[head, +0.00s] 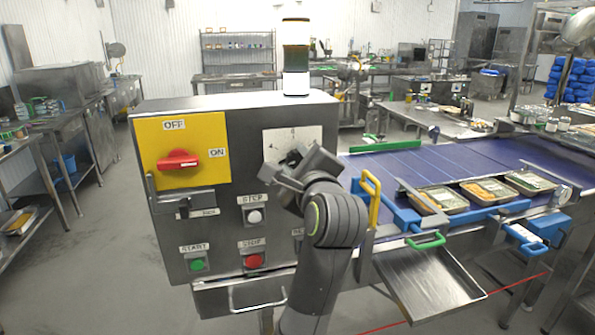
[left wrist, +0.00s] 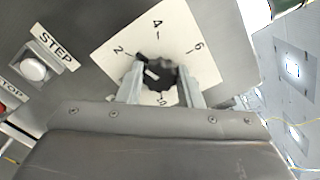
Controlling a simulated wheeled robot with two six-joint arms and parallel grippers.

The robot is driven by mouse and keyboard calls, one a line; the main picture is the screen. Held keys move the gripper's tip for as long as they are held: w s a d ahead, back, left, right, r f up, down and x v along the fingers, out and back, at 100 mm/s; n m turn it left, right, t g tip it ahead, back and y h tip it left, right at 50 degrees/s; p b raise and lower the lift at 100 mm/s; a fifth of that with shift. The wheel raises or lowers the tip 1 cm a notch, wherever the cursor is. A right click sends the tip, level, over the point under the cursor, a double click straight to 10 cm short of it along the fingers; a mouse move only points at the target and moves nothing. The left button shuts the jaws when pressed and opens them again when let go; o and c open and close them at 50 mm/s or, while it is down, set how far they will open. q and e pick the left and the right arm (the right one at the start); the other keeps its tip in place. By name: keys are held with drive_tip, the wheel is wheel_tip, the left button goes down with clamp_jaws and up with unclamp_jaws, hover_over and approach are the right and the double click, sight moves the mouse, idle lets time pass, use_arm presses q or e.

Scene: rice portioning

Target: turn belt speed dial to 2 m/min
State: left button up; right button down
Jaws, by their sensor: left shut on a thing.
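The belt speed dial (left wrist: 165,75) is a black ribbed knob on a white scale plate (left wrist: 195,22) marked 2, 4 and 6, with a partly hidden mark at the bottom. Its dark nose points up-left in the left wrist view, towards the 2. My left gripper (left wrist: 162,84) is shut on the knob, one finger on each side. In the head view my left gripper (head: 293,168) is in front of the scale plate (head: 307,136) and hides the knob. My right gripper is not in view.
The control box has a red switch (head: 178,160) on a yellow plate, a white STEP button (head: 254,216), a green START button (head: 197,265) and a red STOP button (head: 254,261). A blue belt (head: 400,166) with several filled trays (head: 440,200) runs to the right.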

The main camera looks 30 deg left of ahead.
use_arm(q)
drive_tip(key=shift+n+b, duration=0.55)
drive_tip(key=shift+n, duration=0.55)
drive_tip(key=o, duration=1)
drive_tip(key=shift+c, duration=0.2)
drive_tip(key=b+v, duration=1.7)
